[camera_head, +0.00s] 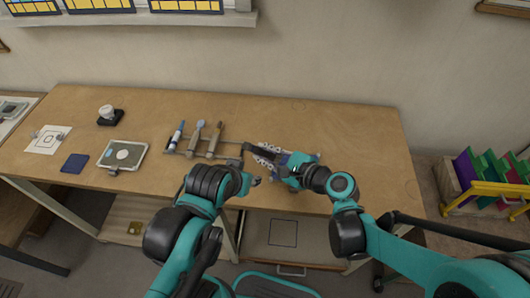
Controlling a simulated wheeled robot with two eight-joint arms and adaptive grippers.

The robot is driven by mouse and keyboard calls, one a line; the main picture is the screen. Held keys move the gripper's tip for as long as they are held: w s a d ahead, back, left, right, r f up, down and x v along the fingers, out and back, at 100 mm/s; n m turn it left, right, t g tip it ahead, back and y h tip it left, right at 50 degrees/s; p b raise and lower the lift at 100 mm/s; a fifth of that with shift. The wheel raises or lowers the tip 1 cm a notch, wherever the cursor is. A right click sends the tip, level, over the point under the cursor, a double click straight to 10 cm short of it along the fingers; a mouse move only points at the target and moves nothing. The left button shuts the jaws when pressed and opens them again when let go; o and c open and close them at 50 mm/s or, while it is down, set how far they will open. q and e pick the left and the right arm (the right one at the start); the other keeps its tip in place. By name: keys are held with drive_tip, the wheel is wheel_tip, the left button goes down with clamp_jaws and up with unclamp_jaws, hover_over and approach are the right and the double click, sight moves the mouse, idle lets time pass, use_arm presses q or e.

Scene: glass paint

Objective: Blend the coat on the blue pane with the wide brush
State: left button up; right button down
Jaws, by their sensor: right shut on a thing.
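The blue pane (301,157) lies on the worktable to the right of the tool rack, in a pale patterned surround, and is partly covered by my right gripper. My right gripper (284,165) is low over its left part, shut on what appears to be the wide brush (264,151), a dark long shape slanting up to the left. The brush's bristles are hidden, so contact with the pane cannot be told. My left gripper (252,181) is by the table's front edge, left of the pane; its finger opening is too small to judge.
Farther left are a grey tray (138,164), a dark blue square (75,163), a white sheet (42,147) and a white cup on a black base (106,112). The table's right end is clear.

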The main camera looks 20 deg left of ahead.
drive_tip(key=shift+f, duration=0.1)
idle(0.5)
drive_tip(key=shift+f+b, duration=0.1)
drive_tip(key=shift+b, duration=0.25)
drive_tip(key=shift+f+b, duration=0.3)
idle(0.4)
drive_tip(key=shift+w+d, duration=1.3)
drive_tip(key=shift+d, duration=5.25)
drive_tip(key=shift+w+a+r+b, duration=0.1)
drive_tip(key=shift+w+a+r, duration=0.1)
drive_tip(key=shift+w, duration=0.7)
drive_tip(key=shift+w+a+r+b, duration=0.1)
drive_tip(key=shift+w+a+r, duration=0.15)
drive_tip(key=shift+w, duration=0.6)
drive_tip(key=shift+w+a+r+b, duration=0.1)
drive_tip(key=shift+w+a+r, duration=0.1)
drive_tip(key=shift+w, duration=0.7)
drive_tip(key=shift+f, duration=0.1)
